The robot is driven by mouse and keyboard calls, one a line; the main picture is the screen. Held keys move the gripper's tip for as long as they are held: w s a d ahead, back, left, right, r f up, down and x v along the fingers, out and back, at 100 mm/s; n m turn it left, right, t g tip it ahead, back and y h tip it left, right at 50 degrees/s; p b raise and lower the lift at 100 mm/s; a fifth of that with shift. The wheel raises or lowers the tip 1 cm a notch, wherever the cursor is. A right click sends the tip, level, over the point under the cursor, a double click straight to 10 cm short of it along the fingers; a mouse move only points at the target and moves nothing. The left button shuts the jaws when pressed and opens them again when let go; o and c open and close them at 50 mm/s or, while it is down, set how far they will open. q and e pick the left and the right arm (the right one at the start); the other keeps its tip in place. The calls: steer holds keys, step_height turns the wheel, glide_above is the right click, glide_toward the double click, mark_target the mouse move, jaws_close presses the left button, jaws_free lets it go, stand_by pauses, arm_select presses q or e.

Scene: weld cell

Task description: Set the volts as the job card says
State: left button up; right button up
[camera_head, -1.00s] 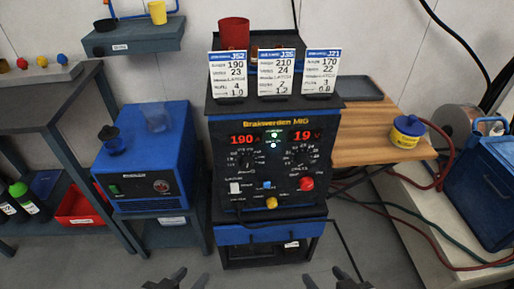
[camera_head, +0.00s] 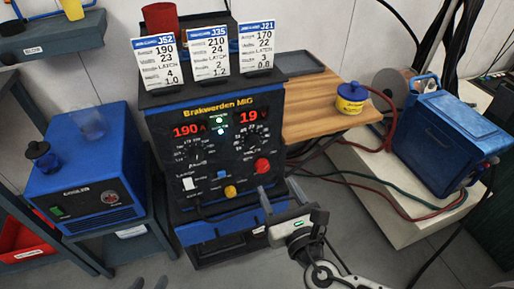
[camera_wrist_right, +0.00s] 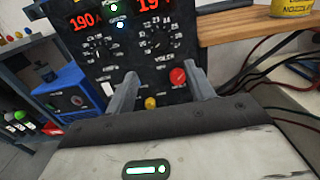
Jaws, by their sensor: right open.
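The welder (camera_head: 215,165), marked Brakwerden MIG, reads 190 on its left display (camera_head: 188,130) and 19 on its volts display (camera_head: 253,118). The volts knob (camera_head: 251,141) is below the right display; it also shows in the right wrist view (camera_wrist_right: 160,36). Three job cards stand on top: J52 (camera_head: 162,62) with 190 and 23, J35 (camera_head: 209,53) with 210 and 24, J21 (camera_head: 257,48) with 170 and 22. My right gripper (camera_head: 280,193) is open and empty, below and in front of the knob. My left gripper (camera_head: 150,283) barely shows at the bottom edge.
A red knob (camera_head: 263,165), a yellow knob (camera_head: 230,191) and a white switch (camera_head: 187,184) sit low on the panel. A wooden shelf (camera_head: 318,105) with a yellow-and-blue tub (camera_head: 351,97) is to the right. Cables hang there. A blue unit (camera_head: 85,170) stands left.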

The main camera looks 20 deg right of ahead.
mark_target(255, 144)
steer(key=w, duration=1.4)
steer(key=shift+w+a, duration=0.25)
steer(key=c, duration=1)
